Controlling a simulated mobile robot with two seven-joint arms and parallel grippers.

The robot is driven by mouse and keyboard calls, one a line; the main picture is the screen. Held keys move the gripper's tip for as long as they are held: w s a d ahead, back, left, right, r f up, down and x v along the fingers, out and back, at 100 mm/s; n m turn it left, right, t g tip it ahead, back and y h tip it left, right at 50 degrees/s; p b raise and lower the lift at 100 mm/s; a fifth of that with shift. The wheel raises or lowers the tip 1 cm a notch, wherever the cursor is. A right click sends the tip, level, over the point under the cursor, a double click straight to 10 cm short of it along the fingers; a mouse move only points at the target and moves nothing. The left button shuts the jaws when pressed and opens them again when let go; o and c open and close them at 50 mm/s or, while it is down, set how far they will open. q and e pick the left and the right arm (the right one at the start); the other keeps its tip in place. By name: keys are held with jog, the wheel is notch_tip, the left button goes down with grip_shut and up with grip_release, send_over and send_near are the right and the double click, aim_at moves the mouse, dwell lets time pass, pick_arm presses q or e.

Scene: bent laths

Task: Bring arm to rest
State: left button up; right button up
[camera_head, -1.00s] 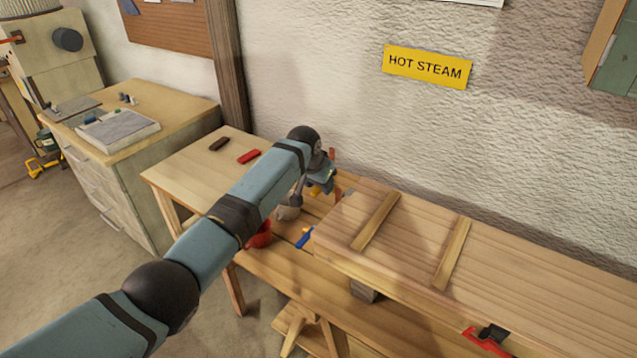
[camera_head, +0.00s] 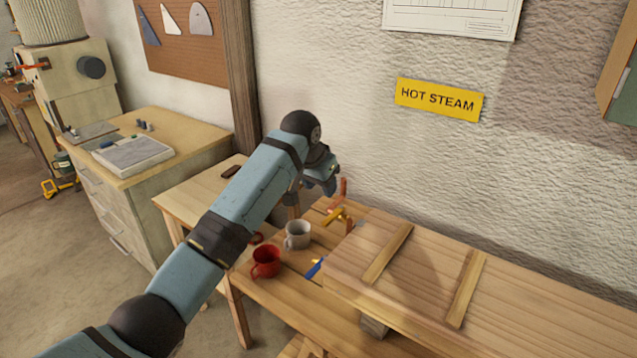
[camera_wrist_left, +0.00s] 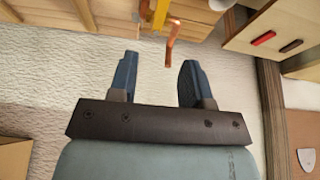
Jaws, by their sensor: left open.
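My left arm reaches in from the lower left of the head view. Its gripper (camera_head: 322,178) is above the back of the workbench, near the wall. In the left wrist view the two blue fingers (camera_wrist_left: 158,68) stand apart with nothing between them. A copper-coloured bent piece (camera_wrist_left: 171,45) shows beyond the fingertips, apart from them as far as I can tell. My right gripper is in neither view.
A white mug (camera_head: 298,235) and a red mug (camera_head: 266,262) stand on the bench below my arm. A yellow tool (camera_head: 335,217) and a blue one (camera_head: 315,268) lie nearby. A long wooden box (camera_head: 500,305) fills the right. A drawer cabinet (camera_head: 120,215) stands left.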

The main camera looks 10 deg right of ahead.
pick_arm(q)
jog(key=shift+v, duration=0.75)
jog(key=shift+f, duration=0.1)
jog(key=s+a+f+n+t+h, duration=0.1)
jog(key=s+a+f, duration=0.35)
jog(key=f, duration=0.55)
jog(key=s+a+f+n+t, duration=0.25)
jog(key=s+f, duration=0.35)
jog(key=f, duration=0.3)
jog(key=s+a+f+h, duration=0.1)
jog(key=s+a+f, duration=0.4)
jog(key=f, duration=0.5)
jog(key=s+a+f+t, duration=0.1)
jog(key=s+a, duration=0.3)
jog(key=s, duration=0.4)
jog(key=s+a+f+n+t+y, duration=0.1)
jog(key=s+a+f, duration=0.1)
jog(key=s+a, duration=0.3)
jog(key=s+a+f+t, duration=0.2)
jog(key=s+a, duration=0.3)
jog(key=s, duration=0.6)
jog(key=shift+s+a+n+y+p, duration=0.2)
jog(key=shift+s+n+y+p, duration=0.15)
jog(key=shift+s+y, duration=0.05)
